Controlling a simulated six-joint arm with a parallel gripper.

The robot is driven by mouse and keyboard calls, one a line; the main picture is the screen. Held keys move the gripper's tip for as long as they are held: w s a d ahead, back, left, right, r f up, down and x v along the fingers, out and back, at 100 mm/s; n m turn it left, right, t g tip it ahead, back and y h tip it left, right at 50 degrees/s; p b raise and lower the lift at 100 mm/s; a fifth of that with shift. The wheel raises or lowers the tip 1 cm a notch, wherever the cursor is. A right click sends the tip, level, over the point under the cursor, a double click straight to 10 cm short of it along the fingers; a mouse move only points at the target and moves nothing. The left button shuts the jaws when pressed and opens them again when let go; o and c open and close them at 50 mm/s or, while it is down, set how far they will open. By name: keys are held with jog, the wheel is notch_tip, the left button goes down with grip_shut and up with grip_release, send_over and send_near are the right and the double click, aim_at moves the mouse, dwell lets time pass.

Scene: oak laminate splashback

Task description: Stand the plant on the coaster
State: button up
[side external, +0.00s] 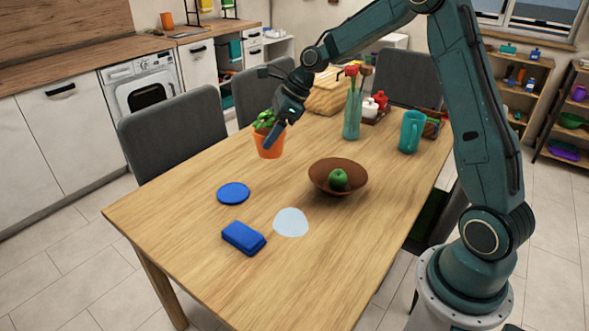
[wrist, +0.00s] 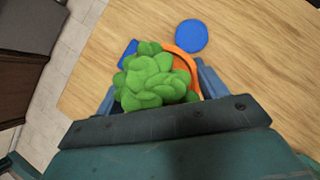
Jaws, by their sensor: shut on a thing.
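The plant (side external: 264,119) is a green leafy clump in an orange pot (side external: 269,147). My gripper (side external: 272,137) is shut on the pot, over the far left part of the table. In the wrist view, the leaves (wrist: 157,80) fill the space between the fingers and hide most of the pot (wrist: 183,62). The pot looks upright; I cannot tell whether its base touches the table. The coaster, a flat blue disc (side external: 233,193), lies bare on the table, nearer the side camera than the pot. It also shows in the wrist view (wrist: 191,36), apart from the pot.
A blue block (side external: 244,238) and a pale blue flat patch (side external: 291,222) lie nearer the camera than the coaster. A brown bowl (side external: 325,172) with a green fruit stands to the right. A flower vase (side external: 352,115) and teal pitcher (side external: 411,131) stand farther back.

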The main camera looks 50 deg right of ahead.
jog(key=w+a+r, duration=0.1)
jog(key=w+a, duration=0.1)
jog(key=w, duration=1.3)
jog(key=shift+s+r, duration=0.1)
send_over(233, 192)
notch_tip(233, 192, down, 16)
dwell(0.3)
jog(key=shift+r, duration=0.1)
jog(key=shift+f, duration=2.1)
jog(key=shift+f, duration=0.15)
jog(key=o, duration=1.2)
